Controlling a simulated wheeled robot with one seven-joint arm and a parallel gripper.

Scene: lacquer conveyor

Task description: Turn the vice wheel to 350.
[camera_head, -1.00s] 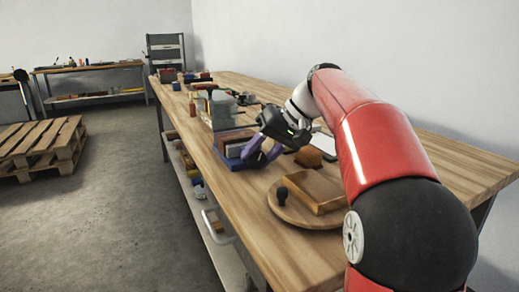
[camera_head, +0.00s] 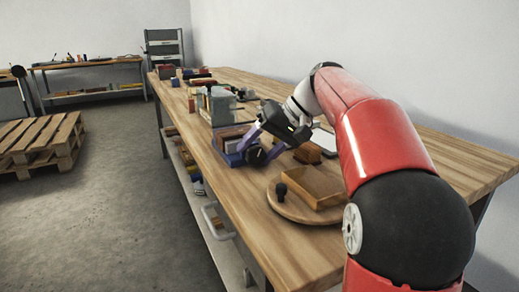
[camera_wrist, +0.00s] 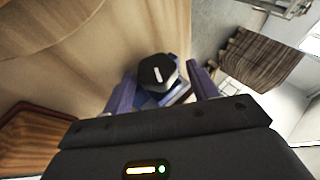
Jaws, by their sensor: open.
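A dark, many-sided knob with a white line on its face, which looks like the vice wheel (camera_wrist: 157,72), sits between my fingers in the wrist view. In the head view the wheel (camera_head: 256,156) is a small dark disc at the front of a blue body (camera_head: 229,145). My gripper (camera_head: 259,147) is open, its purple fingers on either side of the wheel. In the wrist view my gripper (camera_wrist: 163,88) has a finger left and right of the wheel; whether they touch it I cannot tell. No numbers are readable.
A round wooden board (camera_head: 292,208) bears a brown block (camera_head: 314,186) and a dark knob (camera_head: 281,190). A smaller brown block (camera_head: 307,153) stands behind. A grey device (camera_head: 214,105) stands beyond the vice. The bench's near left edge is close by.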

